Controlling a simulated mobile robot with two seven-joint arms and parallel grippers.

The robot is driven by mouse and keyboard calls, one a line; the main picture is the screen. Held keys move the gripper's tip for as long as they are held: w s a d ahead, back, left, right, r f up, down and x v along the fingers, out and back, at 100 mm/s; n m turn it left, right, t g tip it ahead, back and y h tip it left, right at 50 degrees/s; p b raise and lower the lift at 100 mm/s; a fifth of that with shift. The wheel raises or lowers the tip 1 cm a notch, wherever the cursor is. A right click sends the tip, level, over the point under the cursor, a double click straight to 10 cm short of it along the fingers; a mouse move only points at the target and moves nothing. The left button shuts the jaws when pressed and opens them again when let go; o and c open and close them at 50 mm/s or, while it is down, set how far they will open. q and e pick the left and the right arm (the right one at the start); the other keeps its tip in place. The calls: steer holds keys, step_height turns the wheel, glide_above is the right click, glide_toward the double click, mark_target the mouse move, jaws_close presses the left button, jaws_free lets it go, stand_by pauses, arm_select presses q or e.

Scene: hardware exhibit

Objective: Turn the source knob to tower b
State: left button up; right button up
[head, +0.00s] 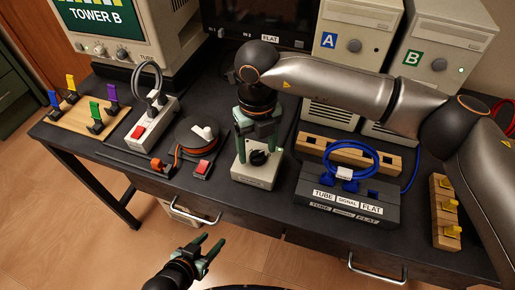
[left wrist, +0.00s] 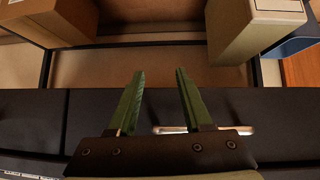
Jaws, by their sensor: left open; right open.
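The source knob (head: 258,157) is a black knob on a pale box (head: 252,177) near the middle of the table. My right gripper (head: 258,150) points down over this box, its fingers open on either side of the knob; whether they touch it cannot be told. The knob's pointer and markings are too small or hidden to read. The monitor (head: 94,22) at the back left reads TOWER B. Tower B (head: 436,62) stands at the back right, beside tower A (head: 350,44). My left gripper (head: 211,241) is open and empty in front of the table; its fingers show in the left wrist view (left wrist: 158,75).
Left of the knob box are an orange cable reel (head: 197,136), a power strip (head: 154,124) and a wooden board (head: 76,114) with coloured switches. Drawers line the table front.

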mark_target(258, 153)
step_height(258, 153, up, 12)
steer(key=shift+f, duration=0.25)
stand_by(0.5)
